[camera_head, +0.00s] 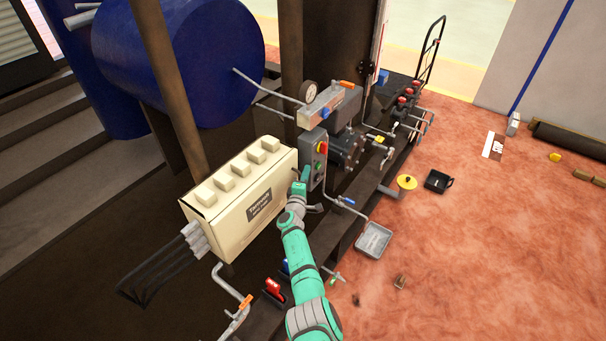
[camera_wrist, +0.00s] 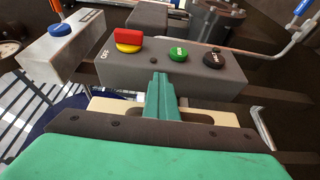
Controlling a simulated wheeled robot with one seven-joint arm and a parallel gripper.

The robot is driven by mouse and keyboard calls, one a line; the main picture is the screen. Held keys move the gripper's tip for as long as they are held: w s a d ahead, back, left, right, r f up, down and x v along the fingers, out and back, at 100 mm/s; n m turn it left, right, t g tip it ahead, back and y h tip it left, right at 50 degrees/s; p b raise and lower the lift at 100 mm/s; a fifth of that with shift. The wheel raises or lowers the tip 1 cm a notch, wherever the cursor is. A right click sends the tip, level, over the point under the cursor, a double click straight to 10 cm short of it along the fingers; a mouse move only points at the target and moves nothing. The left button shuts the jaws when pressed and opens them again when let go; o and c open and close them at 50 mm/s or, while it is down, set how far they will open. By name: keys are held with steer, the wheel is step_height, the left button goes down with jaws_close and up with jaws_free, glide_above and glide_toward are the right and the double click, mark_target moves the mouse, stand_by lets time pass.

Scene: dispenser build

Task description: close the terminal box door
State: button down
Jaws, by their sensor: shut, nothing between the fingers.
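The terminal box (camera_head: 228,217) is cream, with a row of knobs along its top and grey conduits at its left end. Its labelled front door (camera_head: 275,198) lies flat or nearly flat against the box; I cannot tell whether a small gap remains. My gripper (camera_head: 304,174) is at the door's right end, beside the grey control box (camera_head: 317,160). In the wrist view my gripper (camera_wrist: 161,78) is shut and empty, its teal fingers pointing at the control box.
The control box carries red-yellow, green and black buttons (camera_wrist: 213,58). A gauge (camera_head: 308,91) and a blue tank (camera_head: 180,60) are behind. A brown post (camera_head: 170,85) stands behind the terminal box. A grey tray (camera_head: 373,240) lies right of my arm; the red floor beyond is mostly open.

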steer(key=shift+w+a+r+n+y, duration=0.15)
steer(key=shift+a+r, duration=0.1)
steer(key=shift+a, duration=0.3)
steer(key=shift+w+a+r+n+y, duration=0.15)
steer(key=shift+a+r, duration=0.05)
steer(key=shift+a, duration=0.35)
steer(key=s+d, duration=0.9)
steer(key=d, duration=0.4)
steer(key=shift+s+f, duration=0.35)
steer(key=shift+f, duration=0.1)
